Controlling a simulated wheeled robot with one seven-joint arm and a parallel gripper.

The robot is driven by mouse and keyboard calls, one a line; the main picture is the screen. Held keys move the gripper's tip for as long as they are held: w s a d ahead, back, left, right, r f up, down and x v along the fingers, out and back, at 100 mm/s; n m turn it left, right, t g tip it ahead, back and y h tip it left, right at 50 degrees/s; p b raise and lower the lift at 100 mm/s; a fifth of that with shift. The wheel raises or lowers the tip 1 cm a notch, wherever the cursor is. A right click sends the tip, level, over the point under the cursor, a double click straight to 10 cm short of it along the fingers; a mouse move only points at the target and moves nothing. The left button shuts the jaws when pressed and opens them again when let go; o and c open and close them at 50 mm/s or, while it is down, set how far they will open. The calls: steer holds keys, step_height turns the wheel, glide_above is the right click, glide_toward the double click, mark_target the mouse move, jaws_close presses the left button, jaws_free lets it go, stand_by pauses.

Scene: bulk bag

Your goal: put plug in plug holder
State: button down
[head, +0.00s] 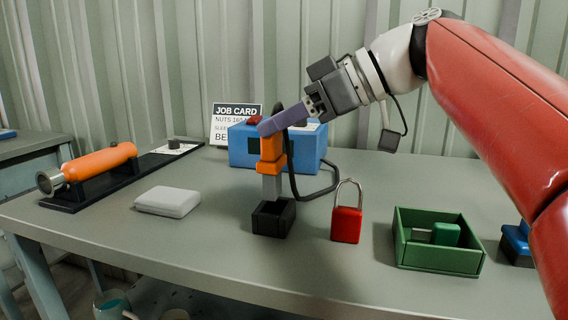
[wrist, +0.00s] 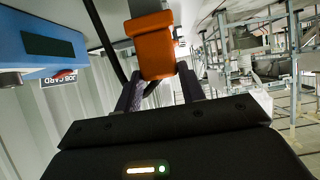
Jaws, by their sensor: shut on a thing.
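The plug (head: 271,165) is orange with a grey lower end and a dark cable. My gripper (head: 270,126), with purple fingers, is shut on the plug's upper part and holds it upright. The plug holder (head: 274,222) is a small black open-topped box on the bench directly below. The plug's grey end reaches the holder's opening in the head view; I cannot tell whether it is inside or just above or behind the rim. In the wrist view the orange plug body (wrist: 155,52) sits between the fingers; the holder does not show clearly there.
A red padlock (head: 346,224) stands just right of the holder, and a green tray (head: 438,257) lies farther right. A blue box (head: 243,148) and the looping cable (head: 318,193) are behind. A white case (head: 168,201) and an orange cylinder (head: 101,162) lie left.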

mark_target(279, 152)
steer(key=shift+f+b, duration=0.5)
steer(key=shift+f, duration=1.65)
steer(key=shift+f, duration=0.2)
steer(key=c, duration=0.9)
jaws_free()
steer(key=shift+o, duration=0.2)
steer(key=shift+r, duration=0.15)
steer(key=shift+d+r, duration=0.2)
steer(key=p+v, duration=0.2)
steer(key=v, duration=0.9)
steer(key=shift+d, duration=0.3)
